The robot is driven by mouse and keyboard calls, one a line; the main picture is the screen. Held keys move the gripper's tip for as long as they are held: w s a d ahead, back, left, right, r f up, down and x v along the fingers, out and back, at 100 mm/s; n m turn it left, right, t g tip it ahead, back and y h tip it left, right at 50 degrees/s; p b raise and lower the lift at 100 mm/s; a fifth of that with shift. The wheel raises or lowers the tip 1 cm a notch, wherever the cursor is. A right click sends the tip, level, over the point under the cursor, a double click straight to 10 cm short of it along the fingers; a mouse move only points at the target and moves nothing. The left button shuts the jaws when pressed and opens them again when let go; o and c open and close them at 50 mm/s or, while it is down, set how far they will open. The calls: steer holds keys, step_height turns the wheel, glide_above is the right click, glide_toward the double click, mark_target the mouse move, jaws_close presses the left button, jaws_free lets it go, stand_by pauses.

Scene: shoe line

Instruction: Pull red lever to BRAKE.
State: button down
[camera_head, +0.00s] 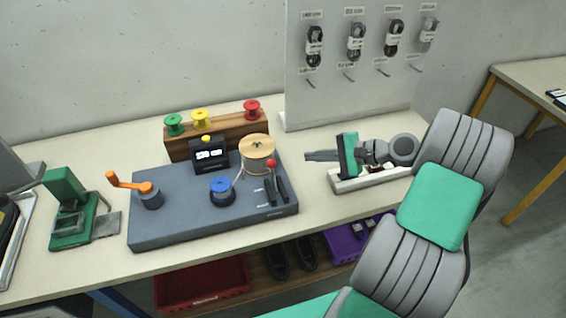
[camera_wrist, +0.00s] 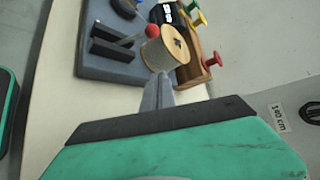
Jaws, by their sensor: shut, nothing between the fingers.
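The red lever knob (camera_head: 271,163) stands at the right end of the dark grey winding base (camera_head: 175,228), above two black guide blocks (camera_head: 276,190). In the wrist view the red knob (camera_wrist: 152,30) tops a thin grey rod leaning up from between the black blocks. Small labels sit beside the blocks but are too small to read. My gripper (camera_head: 308,155) is shut and empty, to the right of the knob and apart from it, pointing left. Its closed fingers (camera_wrist: 161,78) show in the wrist view, beneath a wooden spool.
The wooden spool (camera_head: 257,150) stands right behind the lever. A blue reel (camera_head: 222,187), an orange crank (camera_head: 125,182) and a black display box (camera_head: 209,155) share the base. A white holder (camera_head: 347,184) lies under my gripper. A pegboard (camera_head: 350,85) with laces rises behind.

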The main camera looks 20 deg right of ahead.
mark_target(274, 177)
steer(key=p+x, duration=0.1)
steer(key=x, duration=0.8)
steer(key=shift+a+p, duration=0.1)
steer(key=shift+p, duration=0.2)
steer(key=shift+s+a+r+p, duration=0.8)
steer(key=shift+s+a, duration=0.05)
steer(key=shift+s, duration=0.25)
steer(key=shift+s+a+r, duration=0.1)
steer(key=shift+s, duration=0.1)
